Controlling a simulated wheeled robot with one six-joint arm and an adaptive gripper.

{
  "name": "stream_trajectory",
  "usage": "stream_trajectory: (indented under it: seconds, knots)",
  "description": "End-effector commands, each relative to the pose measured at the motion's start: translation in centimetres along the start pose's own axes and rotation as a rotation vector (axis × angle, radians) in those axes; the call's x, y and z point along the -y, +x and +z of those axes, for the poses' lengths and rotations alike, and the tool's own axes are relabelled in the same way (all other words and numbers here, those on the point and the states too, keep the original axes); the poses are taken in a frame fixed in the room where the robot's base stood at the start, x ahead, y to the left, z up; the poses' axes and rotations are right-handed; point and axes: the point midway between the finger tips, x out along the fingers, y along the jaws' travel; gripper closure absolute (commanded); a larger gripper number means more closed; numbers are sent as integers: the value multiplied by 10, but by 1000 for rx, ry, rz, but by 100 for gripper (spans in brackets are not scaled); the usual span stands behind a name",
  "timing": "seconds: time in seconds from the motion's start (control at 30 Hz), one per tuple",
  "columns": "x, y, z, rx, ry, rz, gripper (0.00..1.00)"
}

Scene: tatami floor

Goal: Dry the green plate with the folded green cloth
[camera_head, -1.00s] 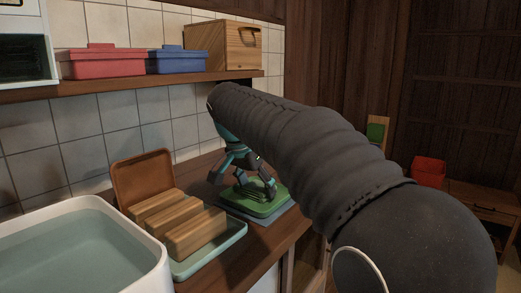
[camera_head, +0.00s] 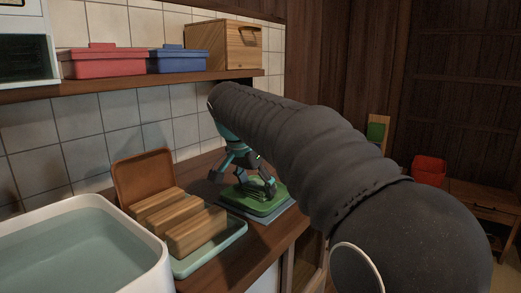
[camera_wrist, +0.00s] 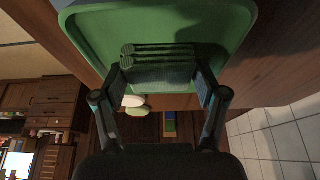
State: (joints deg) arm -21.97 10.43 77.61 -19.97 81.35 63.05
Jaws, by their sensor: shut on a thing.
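The green plate (camera_head: 270,207) is square with rounded corners and lies flat on the wooden counter. In the wrist view the green plate (camera_wrist: 215,22) fills the top middle. My gripper (camera_head: 256,187) is over the plate, pointing down. In the wrist view my gripper (camera_wrist: 160,84) is shut on the folded green cloth (camera_wrist: 158,65), with a finger on each side of it. The cloth shows several stacked folds and appears to be against the plate's face. In the head view the cloth is mostly hidden by the fingers.
A blue-grey flat piece (camera_head: 237,214) lies under the plate. Left of it a pale green tray (camera_head: 208,258) carries wooden blocks (camera_head: 196,232), with a brown tray (camera_head: 142,178) leaning behind. A water-filled basin (camera_head: 75,250) stands front left. A shelf (camera_head: 150,80) with boxes runs above.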

Motion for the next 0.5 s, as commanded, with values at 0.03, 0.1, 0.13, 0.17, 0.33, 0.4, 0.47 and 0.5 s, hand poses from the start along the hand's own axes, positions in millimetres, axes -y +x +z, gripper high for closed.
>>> stream_trajectory:
  seconds: [0.03, 0.1, 0.13, 0.17, 0.33, 0.4, 0.47, 0.5]
  knots:
    - [-2, 2, -2, 0, 0, 1, 61]
    - [-4, 3, -5, 0, -1, 1, 61]
    - [-4, 3, -6, 0, -1, 1, 61]
    - [-6, 4, -8, 0, 0, 1, 61]
    - [-6, -14, -18, -2, 3, -2, 61]
    - [-7, -18, -20, 0, 3, 0, 61]
    - [-8, -22, -22, 0, 4, 1, 61]
    - [-8, -25, -24, 0, 5, 1, 61]
